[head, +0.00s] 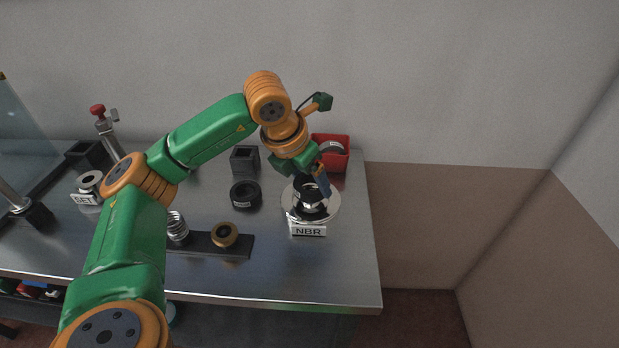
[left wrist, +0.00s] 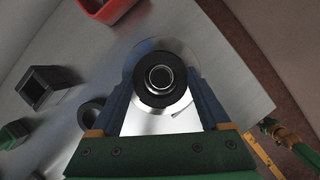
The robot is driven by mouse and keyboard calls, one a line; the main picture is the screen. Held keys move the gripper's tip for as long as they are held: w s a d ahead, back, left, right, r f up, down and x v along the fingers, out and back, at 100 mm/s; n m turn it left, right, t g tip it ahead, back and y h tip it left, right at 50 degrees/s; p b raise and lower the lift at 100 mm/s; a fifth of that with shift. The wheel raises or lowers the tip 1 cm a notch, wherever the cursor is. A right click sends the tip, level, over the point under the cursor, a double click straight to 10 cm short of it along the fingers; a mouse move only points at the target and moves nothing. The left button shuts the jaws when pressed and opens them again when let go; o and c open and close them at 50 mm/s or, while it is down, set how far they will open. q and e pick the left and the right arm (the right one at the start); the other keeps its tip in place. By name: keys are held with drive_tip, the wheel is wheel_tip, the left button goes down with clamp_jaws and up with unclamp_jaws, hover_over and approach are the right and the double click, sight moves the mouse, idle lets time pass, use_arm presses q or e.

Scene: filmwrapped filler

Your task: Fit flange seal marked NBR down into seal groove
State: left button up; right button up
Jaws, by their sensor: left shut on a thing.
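A black ring seal (left wrist: 160,99) is between the fingers of my left gripper (left wrist: 160,88), which is shut on it. In the left wrist view it surrounds a bright metal hub with a dark centre. In the head view my left gripper (head: 318,187) points down over the round polished flange (head: 331,208) at the table's right side, and the held seal is partly hidden by the fingers. A white plate reading NBR (head: 308,230) stands at the flange's front. The groove is hidden under the seal, and I cannot tell whether the seal is seated. My right gripper is not in view.
A red bin (head: 345,158) with a ring inside stands behind the flange. A dark strip (head: 203,243) in front carries a spring and a brass-coloured ring. The table's right edge is close.

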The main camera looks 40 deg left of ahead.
sight(300, 190)
use_arm(q)
drive_tip(key=shift+f+b, duration=1.1)
drive_tip(key=shift+f, duration=0.1)
drive_tip(key=o, duration=1.2)
drive_tip(key=v, duration=0.6)
drive_tip(key=shift+s+r, duration=0.15)
drive_tip(key=shift+r, duration=0.15)
drive_tip(key=shift+s+a+r, duration=0.1)
drive_tip(key=shift+a+r, duration=0.05)
drive_tip(key=shift+r, duration=0.1)
